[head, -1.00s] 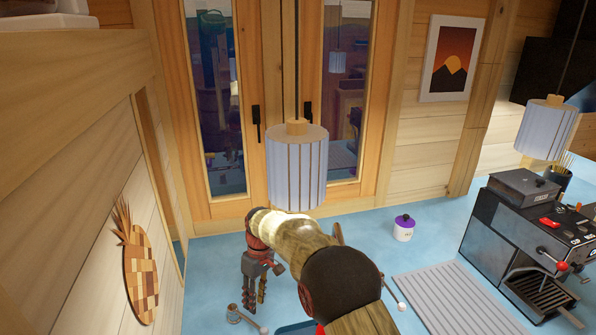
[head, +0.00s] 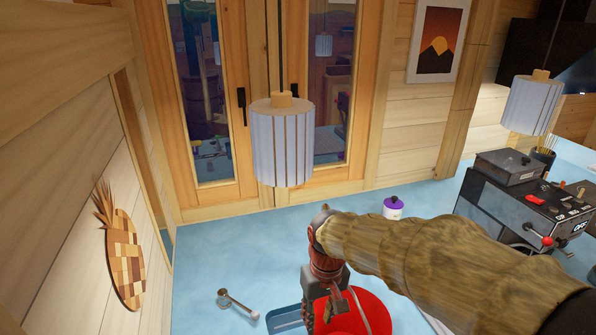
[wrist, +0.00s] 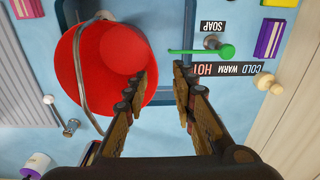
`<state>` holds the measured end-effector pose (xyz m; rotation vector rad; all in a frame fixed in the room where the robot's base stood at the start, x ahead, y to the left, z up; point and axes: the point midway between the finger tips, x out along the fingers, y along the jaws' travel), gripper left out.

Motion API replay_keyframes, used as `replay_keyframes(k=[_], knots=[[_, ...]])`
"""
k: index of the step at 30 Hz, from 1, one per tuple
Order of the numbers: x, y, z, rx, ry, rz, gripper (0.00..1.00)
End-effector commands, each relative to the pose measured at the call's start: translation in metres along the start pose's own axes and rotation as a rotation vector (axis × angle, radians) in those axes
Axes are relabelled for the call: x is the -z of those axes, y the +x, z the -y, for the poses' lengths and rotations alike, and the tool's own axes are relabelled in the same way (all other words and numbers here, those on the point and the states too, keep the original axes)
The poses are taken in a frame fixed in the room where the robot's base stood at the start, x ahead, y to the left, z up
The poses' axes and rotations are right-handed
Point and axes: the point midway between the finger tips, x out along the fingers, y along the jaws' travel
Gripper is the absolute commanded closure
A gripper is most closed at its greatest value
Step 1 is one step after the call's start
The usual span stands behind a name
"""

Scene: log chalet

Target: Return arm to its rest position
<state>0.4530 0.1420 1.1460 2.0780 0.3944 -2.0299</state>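My gripper (head: 325,310) points down over the blue counter (head: 205,270), with my arm reaching in from the right. In the wrist view my gripper (wrist: 165,75) has its two fingers apart with nothing between the tips. A round red bucket-like thing (wrist: 95,75) with a thin grey handle is beside the left finger. In the head view the same red thing (head: 375,310) shows partly behind my gripper. I cannot tell whether a finger touches it.
A dark blue basin (head: 283,318) lies under the red thing. A pendant lamp (head: 283,145) hangs above the counter. A purple-lidded jar (head: 393,206) and a coffee machine (head: 525,205) stand to the right.

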Motion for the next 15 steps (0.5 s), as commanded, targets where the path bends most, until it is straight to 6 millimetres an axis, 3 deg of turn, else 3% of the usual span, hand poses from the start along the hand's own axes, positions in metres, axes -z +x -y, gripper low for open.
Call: replay_keyframes(k=[6, 15], knots=[[-0.072, -0.026, -0.03, -0.028, 0.11, -0.108, 0.74], [-0.157, -0.043, -0.057, -0.071, 0.219, -0.27, 0.74]])
